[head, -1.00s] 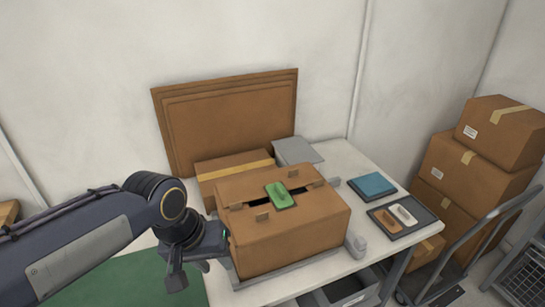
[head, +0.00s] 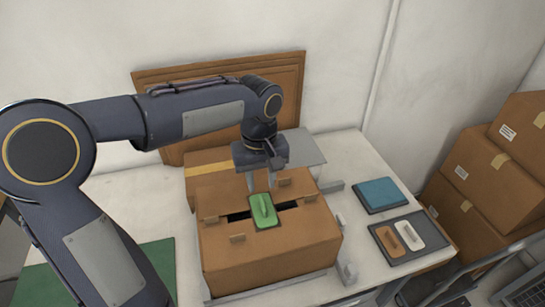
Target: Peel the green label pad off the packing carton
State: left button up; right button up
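The packing carton (head: 270,258) stands on the white table with its top flaps almost closed over a dark slot. The green label pad (head: 258,222) lies across this slot on the carton's top and has a raised green grip. My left gripper (head: 262,187) points down just behind the pad, above the carton's rear part. Its two pale fingers are spread apart with nothing visible between them. I cannot tell whether a fingertip touches the pad. My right gripper is not in view.
A taped carton (head: 200,170) and leaning cardboard sheets (head: 150,87) are behind. To the right lie a blue pad (head: 378,193) and a dark tray (head: 431,237) with a brown and a white handled piece. Stacked boxes (head: 487,160) stand further right.

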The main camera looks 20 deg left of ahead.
aim_at(263, 203)
pick_arm(q)
jog(key=shift+w+f, duration=0.25)
jog(key=shift+w, duration=0.15)
jog(key=shift+s+f+p, duration=0.2)
jog(key=shift+f+p, duration=0.1)
jog(key=shift+f, duration=3.3)
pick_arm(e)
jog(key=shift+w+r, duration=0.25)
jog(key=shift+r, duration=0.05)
pick_arm(q)
jog(key=shift+c, duration=0.3)
grip_shut()
